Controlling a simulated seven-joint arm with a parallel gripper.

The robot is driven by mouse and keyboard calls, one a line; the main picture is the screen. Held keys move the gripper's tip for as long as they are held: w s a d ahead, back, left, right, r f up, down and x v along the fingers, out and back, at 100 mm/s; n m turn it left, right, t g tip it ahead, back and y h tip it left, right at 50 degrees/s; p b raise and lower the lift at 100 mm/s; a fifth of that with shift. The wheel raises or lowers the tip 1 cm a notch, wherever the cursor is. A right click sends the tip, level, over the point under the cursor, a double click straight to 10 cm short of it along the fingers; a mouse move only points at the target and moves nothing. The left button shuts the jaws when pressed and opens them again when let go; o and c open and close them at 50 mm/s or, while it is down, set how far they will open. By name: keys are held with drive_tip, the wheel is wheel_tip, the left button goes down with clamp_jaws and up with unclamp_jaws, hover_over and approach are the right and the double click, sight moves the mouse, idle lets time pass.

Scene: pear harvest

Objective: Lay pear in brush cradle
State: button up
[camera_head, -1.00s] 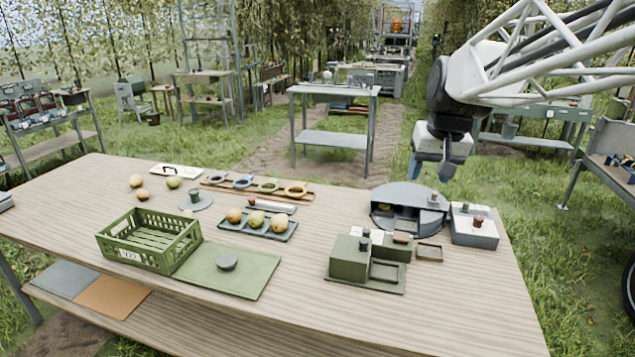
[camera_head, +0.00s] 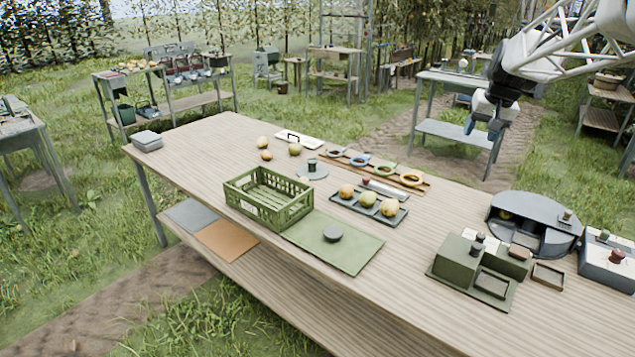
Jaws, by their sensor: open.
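Three loose pears, one yellow (camera_head: 262,142), one greenish (camera_head: 295,149) and one small orange-yellow (camera_head: 266,155), lie at the table's far left part. A dark tray (camera_head: 372,216) holds three more fruits in a row: an orange-yellow one (camera_head: 346,191), a greenish one (camera_head: 368,199) and a yellow one (camera_head: 389,207). I cannot tell for certain which fixture is the brush cradle. My gripper (camera_head: 482,129) is open and empty, high at the upper right, beyond the far edge of the table and apart from every fruit.
A green slatted crate (camera_head: 268,203) stands mid-table beside a green mat (camera_head: 350,248) with a grey disc. Ring gauges (camera_head: 385,167) lie behind the tray. A grey half-round housing (camera_head: 535,215) and a green block fixture (camera_head: 460,258) stand right. The left table end is mostly clear.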

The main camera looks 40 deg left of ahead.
drive_tip(key=w+a+f+n, duration=0.1)
drive_tip(key=w+a+f, duration=0.25)
drive_tip(key=a, duration=0.45)
drive_tip(key=w+a+f, duration=0.2)
drive_tip(key=w+a, duration=0.3)
drive_tip(key=a, duration=0.3)
drive_tip(key=n+g+y, duration=0.2)
drive_tip(key=n, duration=0.2)
approach(305, 178)
wheel_tip(305, 178, down, 2)
drive_tip(key=shift+a+f, duration=0.5)
drive_tip(key=shift+x, duration=1.2)
drive_tip(key=shift+w+a+f, duration=0.1)
drive_tip(key=shift+f, duration=0.05)
